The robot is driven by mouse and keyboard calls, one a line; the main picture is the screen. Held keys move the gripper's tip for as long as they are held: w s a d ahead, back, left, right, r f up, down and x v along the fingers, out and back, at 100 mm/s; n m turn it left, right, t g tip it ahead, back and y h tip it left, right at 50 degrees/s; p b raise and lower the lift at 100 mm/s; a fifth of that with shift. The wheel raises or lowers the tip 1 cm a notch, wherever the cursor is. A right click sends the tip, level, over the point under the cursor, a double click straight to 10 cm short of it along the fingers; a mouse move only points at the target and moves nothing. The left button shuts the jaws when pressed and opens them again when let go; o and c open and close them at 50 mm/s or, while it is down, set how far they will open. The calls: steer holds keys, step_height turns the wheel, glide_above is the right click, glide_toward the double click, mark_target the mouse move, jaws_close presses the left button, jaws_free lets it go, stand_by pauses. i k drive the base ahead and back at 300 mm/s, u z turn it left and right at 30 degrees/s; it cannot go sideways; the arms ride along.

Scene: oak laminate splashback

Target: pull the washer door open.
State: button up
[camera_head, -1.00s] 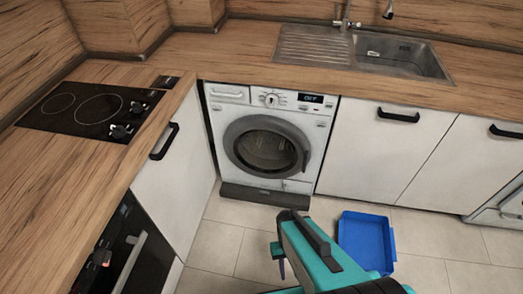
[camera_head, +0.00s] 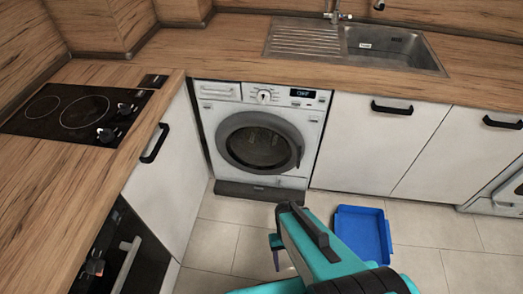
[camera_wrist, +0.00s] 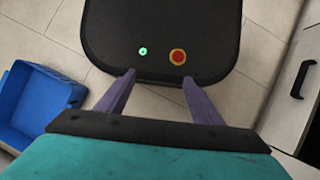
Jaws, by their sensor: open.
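The washer (camera_head: 262,140) is a white front-loader under the counter in the corner. Its round grey-rimmed door (camera_head: 232,128) looks shut, with dark glass in the middle. My gripper shows in the wrist view (camera_wrist: 157,88) with its two purple fingers apart and nothing between them. In the head view my teal arm reaches up from the bottom, and a purple finger (camera_head: 275,258) shows at its left side. The gripper is in front of the washer and well short of its door, touching nothing there.
A blue open bin (camera_head: 361,232) stands on the tiled floor right of my arm; it also shows in the wrist view (camera_wrist: 35,100). White cabinets with black handles flank the washer. An oven (camera_head: 125,255) is at the lower left. Floor before the washer is clear.

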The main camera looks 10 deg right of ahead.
mark_target(251, 162)
steer(key=u, duration=0.35)
steer(key=k, duration=1)
steer(key=u, duration=0.75)
steer(key=i, duration=1)
steer(key=u, duration=0.05)
